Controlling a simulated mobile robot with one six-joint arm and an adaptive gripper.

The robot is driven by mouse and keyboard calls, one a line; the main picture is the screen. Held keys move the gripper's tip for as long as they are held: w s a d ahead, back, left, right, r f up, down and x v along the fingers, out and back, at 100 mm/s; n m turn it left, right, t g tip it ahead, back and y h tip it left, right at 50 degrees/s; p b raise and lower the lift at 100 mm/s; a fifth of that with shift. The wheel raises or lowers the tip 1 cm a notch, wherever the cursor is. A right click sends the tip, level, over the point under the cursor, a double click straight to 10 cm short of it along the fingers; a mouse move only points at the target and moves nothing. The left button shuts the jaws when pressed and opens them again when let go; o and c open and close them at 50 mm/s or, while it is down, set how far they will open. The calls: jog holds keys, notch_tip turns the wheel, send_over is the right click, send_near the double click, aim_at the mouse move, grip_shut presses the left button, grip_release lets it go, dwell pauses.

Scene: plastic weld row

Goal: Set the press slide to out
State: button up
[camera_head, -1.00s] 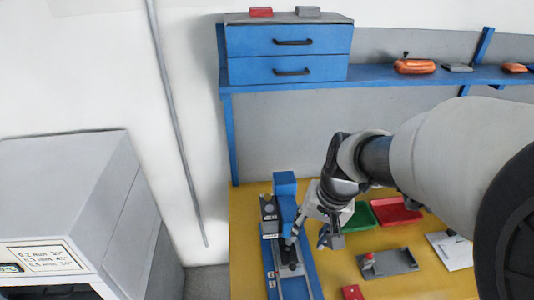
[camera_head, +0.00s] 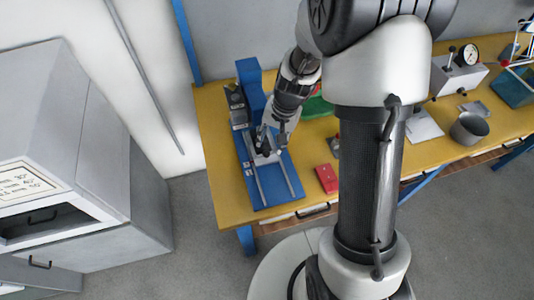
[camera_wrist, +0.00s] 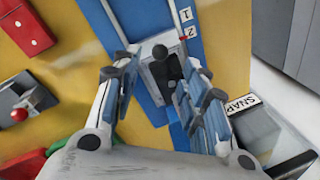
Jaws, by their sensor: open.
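The blue press (camera_head: 262,82) stands at the left end of the yellow bench, with two pale rails running along its base toward the front edge. The grey press slide (camera_head: 268,159) sits at the rear part of the rails, near the upright column, with bare rail in front of it. In the wrist view the slide (camera_wrist: 151,75) carries a dark round knob. My gripper (camera_head: 270,143) is low over the slide. In the wrist view its open fingers (camera_wrist: 158,66) stand on either side of the knob; I cannot tell whether they touch it.
A red block (camera_head: 326,179) lies right of the press. A gauge stand (camera_head: 459,73) and a grey pot (camera_head: 469,128) are farther right. A label reading SNAP (camera_wrist: 240,104) marks a grey box beside the press. A grey cabinet (camera_head: 60,130) stands left, across clear floor.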

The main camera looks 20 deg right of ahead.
aim_at(267, 152)
jog(key=f, duration=0.2)
jog(key=f+b, duration=0.1)
jog(key=f, duration=0.2)
jog(key=w+a+f+b, duration=0.1)
jog(key=f, duration=0.1)
jog(key=shift+a+f, duration=0.1)
jog(key=shift+f, duration=0.15)
jog(key=shift+c, duration=0.2)
jog(key=shift+s, duration=0.1)
grip_shut()
